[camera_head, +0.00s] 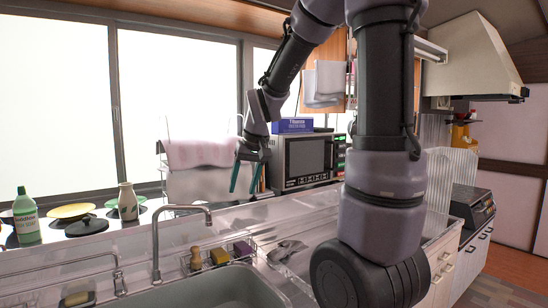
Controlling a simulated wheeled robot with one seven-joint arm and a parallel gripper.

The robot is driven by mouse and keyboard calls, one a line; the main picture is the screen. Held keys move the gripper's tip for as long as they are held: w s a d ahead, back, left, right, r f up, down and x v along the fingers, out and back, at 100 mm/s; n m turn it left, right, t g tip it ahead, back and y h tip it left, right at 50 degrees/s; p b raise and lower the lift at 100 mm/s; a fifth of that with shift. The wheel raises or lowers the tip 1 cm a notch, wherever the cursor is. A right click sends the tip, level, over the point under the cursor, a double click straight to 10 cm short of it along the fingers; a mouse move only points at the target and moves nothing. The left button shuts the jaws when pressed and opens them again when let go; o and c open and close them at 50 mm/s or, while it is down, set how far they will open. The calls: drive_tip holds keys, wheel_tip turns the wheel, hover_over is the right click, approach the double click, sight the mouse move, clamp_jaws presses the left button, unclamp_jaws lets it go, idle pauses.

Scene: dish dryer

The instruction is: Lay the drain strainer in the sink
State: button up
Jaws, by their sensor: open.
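The steel sink (215,294) is at the bottom of the view, cut off by the lower edge. A small grey, shiny object (287,249) lies on the counter just right of the sink's wire rack; it may be the drain strainer, but its shape is too unclear to be certain. My gripper (245,190) hangs above and behind the counter, its two teal fingers pointing down and apart. It is open and holds nothing. It is well above the sink, up and to the left of the grey object.
A tall curved faucet (182,210) rises at the sink's back edge. A wire rack (222,262) holds sponges and a small bottle. A green bottle (25,215), plates and a vase stand at left. A microwave (305,158) stands behind.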

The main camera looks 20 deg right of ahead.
drive_tip(key=s+d+r+m+t, duration=0.1)
drive_tip(key=s+r, duration=0.4)
drive_tip(key=s, duration=0.3)
drive_tip(key=s+d+r+m+t, duration=0.1)
drive_tip(key=s+r+m+t, duration=0.1)
drive_tip(key=s+r, duration=0.3)
drive_tip(key=s, duration=0.3)
drive_tip(key=shift+s, duration=0.3)
